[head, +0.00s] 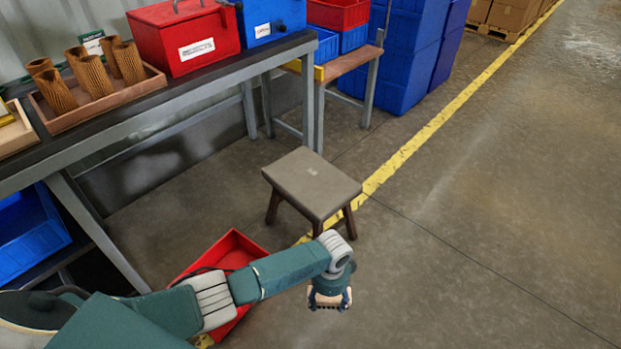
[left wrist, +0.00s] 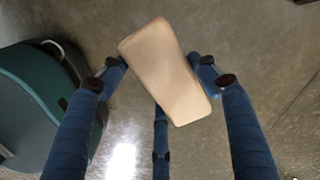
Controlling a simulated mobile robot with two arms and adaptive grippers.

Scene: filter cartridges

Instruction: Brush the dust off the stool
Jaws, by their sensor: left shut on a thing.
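The stool (head: 310,182) stands on the concrete floor in the middle of the head view, with a grey-brown seat and dark brown legs. Its seat looks dull, with a small pale mark; I cannot clearly make out dust. My left gripper (head: 330,299) is in front of the stool, apart from it. It is shut on a brush, whose pale wooden block (left wrist: 165,72) sits between the blue fingers in the left wrist view. Dark bristle tips seem to show under the block in the head view. My right gripper is not in view.
A workbench (head: 180,108) on the left bears a red toolbox (head: 185,38) and a tray (head: 150,84) of brown filter cartridges (head: 96,76). A red bin (head: 236,246) lies on the floor behind my left arm. Blue crates (head: 405,60) stand behind. The floor right is clear.

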